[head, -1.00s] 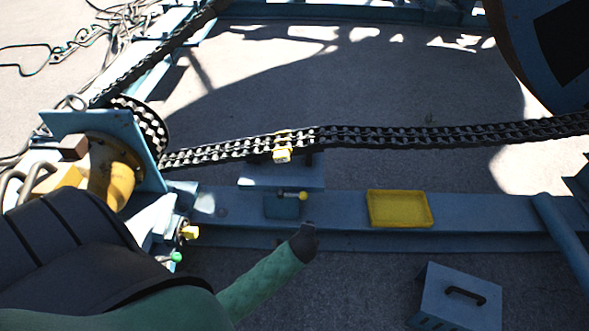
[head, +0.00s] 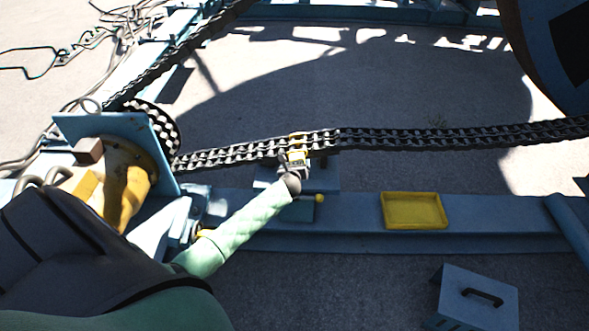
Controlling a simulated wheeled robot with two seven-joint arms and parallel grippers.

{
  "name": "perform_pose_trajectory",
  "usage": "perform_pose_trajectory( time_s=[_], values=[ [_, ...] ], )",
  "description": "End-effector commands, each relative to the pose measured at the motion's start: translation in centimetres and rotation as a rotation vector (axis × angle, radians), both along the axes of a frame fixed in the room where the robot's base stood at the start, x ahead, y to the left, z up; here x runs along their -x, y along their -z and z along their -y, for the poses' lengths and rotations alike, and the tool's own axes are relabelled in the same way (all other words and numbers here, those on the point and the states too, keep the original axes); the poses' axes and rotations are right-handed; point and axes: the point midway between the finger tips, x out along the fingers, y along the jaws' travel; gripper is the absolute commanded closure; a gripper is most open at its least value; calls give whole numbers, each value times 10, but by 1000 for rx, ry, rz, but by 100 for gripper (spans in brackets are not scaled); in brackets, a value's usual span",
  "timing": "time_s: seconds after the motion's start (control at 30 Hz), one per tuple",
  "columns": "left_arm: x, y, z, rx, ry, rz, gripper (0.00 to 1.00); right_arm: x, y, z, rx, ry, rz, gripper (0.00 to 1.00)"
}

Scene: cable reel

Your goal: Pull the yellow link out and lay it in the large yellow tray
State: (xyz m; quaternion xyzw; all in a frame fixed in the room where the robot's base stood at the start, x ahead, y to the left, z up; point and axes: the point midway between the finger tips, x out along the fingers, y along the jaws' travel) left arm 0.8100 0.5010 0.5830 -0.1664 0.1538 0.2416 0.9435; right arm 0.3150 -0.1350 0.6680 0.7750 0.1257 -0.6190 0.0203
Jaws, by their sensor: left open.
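The yellow link (head: 297,140) sits in the black roller chain, which runs across the middle of the head view. My left gripper (head: 295,158) is open at the lower side of the link, with its arm reaching up from the lower left. The gripper partly hides the link, and I cannot tell whether the fingers touch it. The large yellow tray (head: 414,226) lies empty on the blue beam, to the right of and below the link. My right gripper is not in view.
The chain (head: 430,138) runs from the sprocket (head: 160,125) at left toward the large wheel (head: 560,45) at upper right. A small yellow-knobbed part (head: 319,198) is beside my arm. A blue box with a black handle (head: 478,300) stands at lower right.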

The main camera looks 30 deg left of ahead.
Motion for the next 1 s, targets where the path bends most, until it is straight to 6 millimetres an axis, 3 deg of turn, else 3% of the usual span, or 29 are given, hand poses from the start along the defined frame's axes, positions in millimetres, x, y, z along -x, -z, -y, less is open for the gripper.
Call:
perform_pose_trajectory(
  time_s=[0.3,0.7,1.0],
  values=[
    [-29,13,-13,1,0,0,16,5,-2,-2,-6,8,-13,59],
    [-33,15,-15,2,0,0,16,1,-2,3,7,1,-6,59],
    [-33,15,-15,2,0,0,75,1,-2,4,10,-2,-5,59]
  ],
)
